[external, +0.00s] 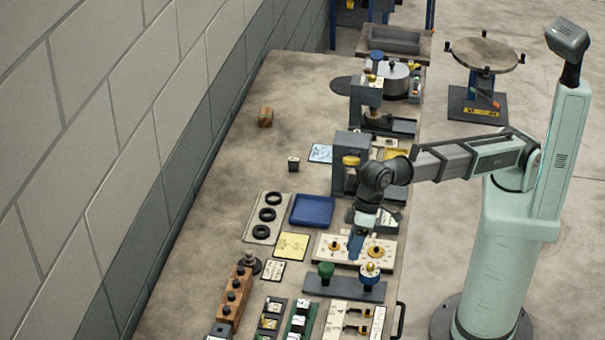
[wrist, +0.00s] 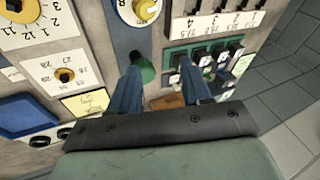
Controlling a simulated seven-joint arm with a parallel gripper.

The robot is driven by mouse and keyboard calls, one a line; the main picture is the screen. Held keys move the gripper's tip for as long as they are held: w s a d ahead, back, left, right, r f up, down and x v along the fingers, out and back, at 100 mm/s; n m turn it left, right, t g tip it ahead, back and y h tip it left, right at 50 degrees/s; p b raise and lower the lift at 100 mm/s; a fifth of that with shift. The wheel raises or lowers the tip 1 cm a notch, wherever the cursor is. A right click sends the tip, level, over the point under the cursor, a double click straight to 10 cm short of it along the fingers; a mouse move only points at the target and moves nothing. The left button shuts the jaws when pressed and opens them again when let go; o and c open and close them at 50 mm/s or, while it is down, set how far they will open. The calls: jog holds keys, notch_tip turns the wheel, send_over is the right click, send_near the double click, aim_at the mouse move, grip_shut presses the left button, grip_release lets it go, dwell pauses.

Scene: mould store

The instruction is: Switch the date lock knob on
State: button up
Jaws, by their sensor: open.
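No label naming the date lock knob is readable, so I cannot tell for certain which knob it is. A dark plate (external: 346,289) near the bench front carries a green knob (external: 326,270) and a yellow-and-white knob (external: 370,269). In the wrist view the green knob (wrist: 143,70) shows beside my left finger, partly hidden, and the yellow knob (wrist: 147,10) is at the top. A cream dial panel (external: 331,240) with two golden knobs lies just behind the plate. My gripper (external: 356,247) is open and empty, above this area; its fingers (wrist: 160,66) stand apart.
A blue tray (external: 312,210), a yellow note (external: 291,246) and a board with black rings (external: 267,214) lie left of the panel. The bench's far left is mostly clear.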

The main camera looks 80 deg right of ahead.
jog(key=s+a+f+n+y, duration=0.1)
jog(key=s+a+n, duration=0.1)
jog(key=s+a, duration=0.3)
jog(key=a, duration=0.4)
jog(key=shift+n+y, duration=0.4)
